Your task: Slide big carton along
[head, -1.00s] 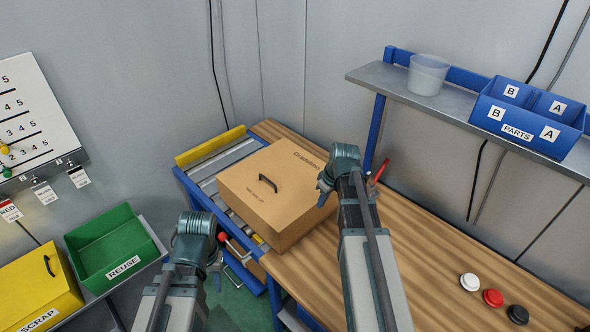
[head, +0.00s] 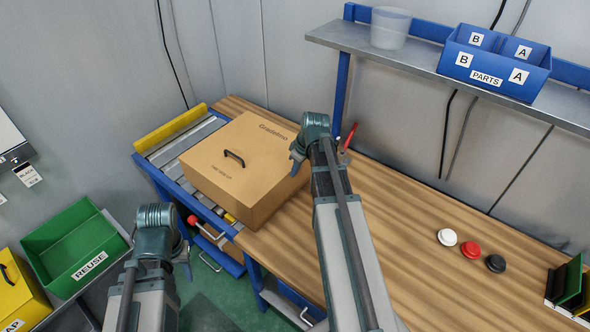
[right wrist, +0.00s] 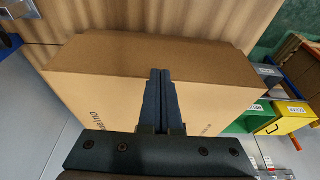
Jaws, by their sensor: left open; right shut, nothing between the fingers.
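The big carton (head: 225,170) is a brown closed box with a black handle on top. It sits partly on the roller section (head: 175,150) and partly on the wooden bench (head: 400,215). My right gripper (head: 294,166) is shut and empty at the carton's right-hand side; I cannot tell whether it touches. In the right wrist view its shut fingers (right wrist: 158,98) overlap the carton (right wrist: 105,90). My left gripper (head: 188,268) hangs open and empty in front of the bench, left of the carton's near corner and apart from it.
A yellow stop bar (head: 170,129) edges the far left of the rollers. A green REUSE bin (head: 70,245) stands at the left. White, red and black discs (head: 471,250) lie on the bench. A shelf (head: 430,75) holds a blue PARTS bin (head: 495,65). The mid-bench is clear.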

